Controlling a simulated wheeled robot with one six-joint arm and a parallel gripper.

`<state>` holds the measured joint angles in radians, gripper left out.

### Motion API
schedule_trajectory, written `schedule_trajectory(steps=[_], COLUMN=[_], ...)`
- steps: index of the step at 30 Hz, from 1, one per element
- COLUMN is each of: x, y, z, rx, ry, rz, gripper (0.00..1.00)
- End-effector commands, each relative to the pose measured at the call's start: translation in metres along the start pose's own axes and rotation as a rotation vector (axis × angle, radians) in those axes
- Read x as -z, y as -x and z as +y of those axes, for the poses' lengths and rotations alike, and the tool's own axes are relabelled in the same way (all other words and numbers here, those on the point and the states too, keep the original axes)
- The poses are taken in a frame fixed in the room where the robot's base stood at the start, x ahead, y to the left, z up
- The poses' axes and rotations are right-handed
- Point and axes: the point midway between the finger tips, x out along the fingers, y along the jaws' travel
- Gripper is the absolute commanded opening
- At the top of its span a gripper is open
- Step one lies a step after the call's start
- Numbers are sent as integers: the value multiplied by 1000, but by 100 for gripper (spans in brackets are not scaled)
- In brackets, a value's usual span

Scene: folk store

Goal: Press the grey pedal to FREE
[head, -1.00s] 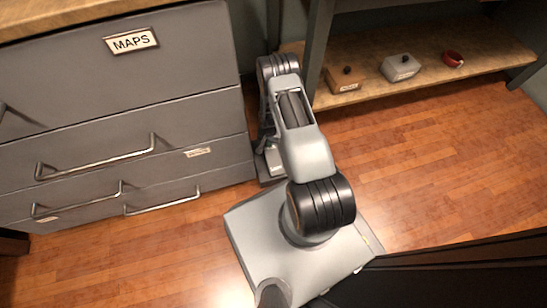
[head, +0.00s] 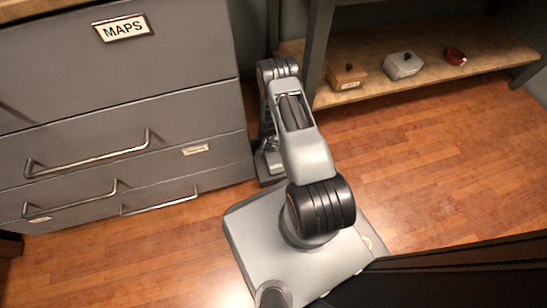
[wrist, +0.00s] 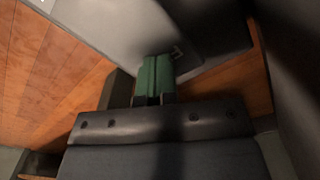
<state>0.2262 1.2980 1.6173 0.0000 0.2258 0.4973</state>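A low dark-grey unit with a pale plate (head: 275,161) stands on the floor in the head view, between the cabinet's right side and the shelf post. It looks like the pedal, but my arm covers part of it and no FREE marking is readable. My gripper is mostly hidden behind my arm in the head view; a small green bit shows just above the pale plate. In the wrist view my gripper's green fingertips (wrist: 153,76) are side by side with no visible gap and nothing seen between them. Contact with the pedal cannot be told.
A grey drawer cabinet (head: 115,80) labelled MAPS stands at left, with protruding handles. A wooden shelf (head: 430,70) at the upper right holds a brown box (head: 348,77), a grey box (head: 404,66) and a red round item (head: 455,57). The wooden floor (head: 430,170) at right is clear.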

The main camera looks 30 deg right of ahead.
Motion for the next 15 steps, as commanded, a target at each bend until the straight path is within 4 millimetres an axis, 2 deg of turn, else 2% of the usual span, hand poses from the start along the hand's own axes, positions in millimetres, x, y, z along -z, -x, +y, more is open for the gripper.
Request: schedule_trajectory(steps=[2, 15], x=[-1, 0], y=[-5, 2], z=[0, 0], rx=[-1, 0], ry=[0, 0], rz=[-2, -1], gripper=[0, 0])
